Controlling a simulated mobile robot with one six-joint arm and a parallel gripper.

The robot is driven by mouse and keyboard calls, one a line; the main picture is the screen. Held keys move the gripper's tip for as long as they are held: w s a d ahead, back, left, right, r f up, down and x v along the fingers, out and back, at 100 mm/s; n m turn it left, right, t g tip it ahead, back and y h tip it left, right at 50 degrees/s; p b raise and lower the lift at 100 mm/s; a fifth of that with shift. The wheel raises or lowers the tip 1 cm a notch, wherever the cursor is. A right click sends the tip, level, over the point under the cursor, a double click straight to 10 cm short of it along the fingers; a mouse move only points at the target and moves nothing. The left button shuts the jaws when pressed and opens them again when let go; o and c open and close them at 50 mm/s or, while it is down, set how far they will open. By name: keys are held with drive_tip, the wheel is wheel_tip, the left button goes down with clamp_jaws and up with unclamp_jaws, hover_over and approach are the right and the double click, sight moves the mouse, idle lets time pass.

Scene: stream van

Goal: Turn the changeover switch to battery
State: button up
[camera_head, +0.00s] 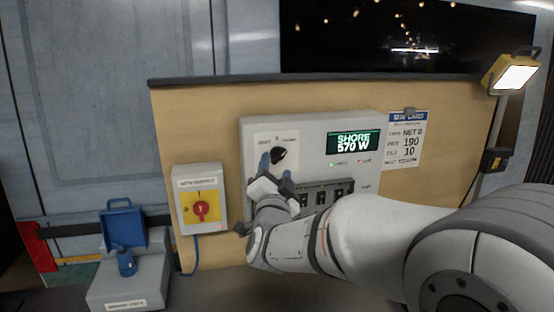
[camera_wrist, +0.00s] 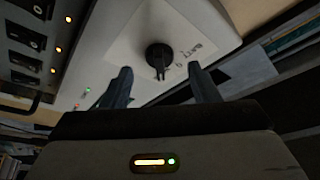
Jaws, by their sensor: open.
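The changeover switch (camera_head: 278,155) is a black rotary knob on a white plate at the upper left of a grey panel (camera_head: 312,130). In the wrist view the knob (camera_wrist: 159,57) lies ahead, between and beyond the two fingers. My gripper (camera_head: 275,168) is just below the knob in the head view, its blue-grey fingers pointing up at it. In the wrist view my gripper (camera_wrist: 165,85) is open, with a finger on each side and nothing between the tips. Whether a finger touches the knob I cannot tell.
Below the display is a row of black breakers (camera_head: 320,196), partly behind my arm. A site card (camera_head: 405,140) hangs at right. A grey box with an open blue cover (camera_head: 124,225) stands lower left.

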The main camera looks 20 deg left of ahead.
sight(277, 160)
drive_tip(key=shift+x, duration=1.55)
drive_tip(key=shift+c, duration=0.3)
drive_tip(key=c, duration=0.9)
